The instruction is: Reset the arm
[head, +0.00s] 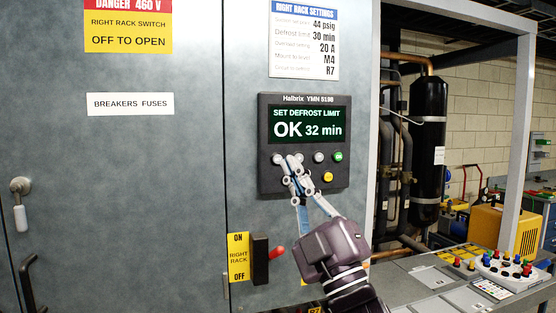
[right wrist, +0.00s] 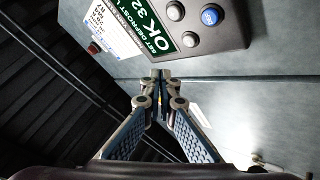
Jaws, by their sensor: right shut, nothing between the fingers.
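My right gripper (head: 287,162) is shut and empty, with its fingertips in front of the lower left of the dark control panel (head: 267,120). Its fingers cover part of the panel's button row. The panel's screen (head: 308,122) reads "SET DEFROST LIMIT OK 32 min". A grey button (head: 319,157), a green button (head: 338,156) and a yellow button (head: 328,177) show to the right of the fingers. My left gripper is not in view.
A settings card (head: 304,40) above the panel lists a defrost limit of 30 min. A door handle (head: 27,283) is at far left. A bench (head: 437,302) with a button box (head: 505,268) is at right.

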